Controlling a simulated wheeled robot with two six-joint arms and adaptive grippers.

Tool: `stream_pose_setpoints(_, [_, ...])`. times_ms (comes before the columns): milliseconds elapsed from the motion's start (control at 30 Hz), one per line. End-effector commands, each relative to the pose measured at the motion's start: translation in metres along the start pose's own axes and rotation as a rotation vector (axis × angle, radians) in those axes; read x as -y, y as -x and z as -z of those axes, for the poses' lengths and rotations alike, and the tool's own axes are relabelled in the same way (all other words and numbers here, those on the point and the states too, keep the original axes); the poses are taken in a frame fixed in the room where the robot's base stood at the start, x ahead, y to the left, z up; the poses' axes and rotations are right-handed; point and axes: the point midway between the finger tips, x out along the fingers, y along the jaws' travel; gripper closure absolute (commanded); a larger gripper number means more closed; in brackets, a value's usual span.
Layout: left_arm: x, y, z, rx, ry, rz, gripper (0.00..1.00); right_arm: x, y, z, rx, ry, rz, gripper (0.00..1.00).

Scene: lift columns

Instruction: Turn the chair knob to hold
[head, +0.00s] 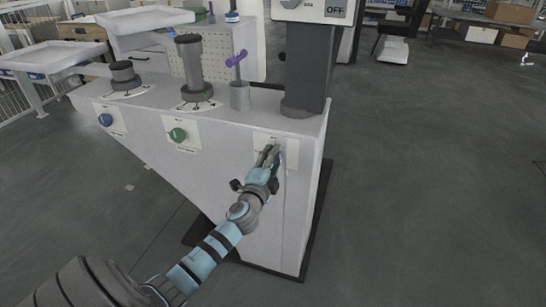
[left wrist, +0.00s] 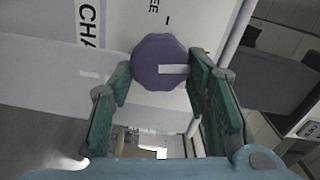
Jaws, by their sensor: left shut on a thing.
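The purple chair knob (left wrist: 150,54) is many-sided, with a white pointer bar that reaches from its middle to the right in the left wrist view. It sits on the white front panel beside a label starting "CHA" (left wrist: 88,22). My left gripper (head: 272,157) is at the rightmost knob of the cabinet front. In the left wrist view its green fingers (left wrist: 160,78) stand on either side of the knob, shut on it. In the head view the fingers hide most of the knob. My right gripper is not in view.
A blue knob (head: 105,120) and a green knob (head: 178,135) sit on the same white cabinet (head: 225,165). A sign reads OFF (head: 335,10).

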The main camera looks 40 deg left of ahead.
Motion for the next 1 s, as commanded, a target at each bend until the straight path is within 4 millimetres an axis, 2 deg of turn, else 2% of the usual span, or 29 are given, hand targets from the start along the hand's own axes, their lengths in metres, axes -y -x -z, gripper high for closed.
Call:
stream_pose_setpoints(400, [-0.0014, 0.0, 0.0001, 0.0, -0.199, 0.0, 0.84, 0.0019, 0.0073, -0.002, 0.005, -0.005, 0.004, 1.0])
stream_pose_setpoints(933, [-0.0018, 0.0, -0.0002, 0.0, -0.228, 0.001, 0.84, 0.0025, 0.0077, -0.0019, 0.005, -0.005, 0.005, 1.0])
stream_pose_setpoints(967, [-0.0017, 0.0, -0.0002, 0.0, -0.228, 0.001, 0.55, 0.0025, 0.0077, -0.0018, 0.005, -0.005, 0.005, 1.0])
stream_pose_setpoints(1000, [-0.0017, 0.0, -0.0002, 0.0, -0.228, 0.001, 0.48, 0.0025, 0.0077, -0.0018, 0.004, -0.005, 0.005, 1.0])
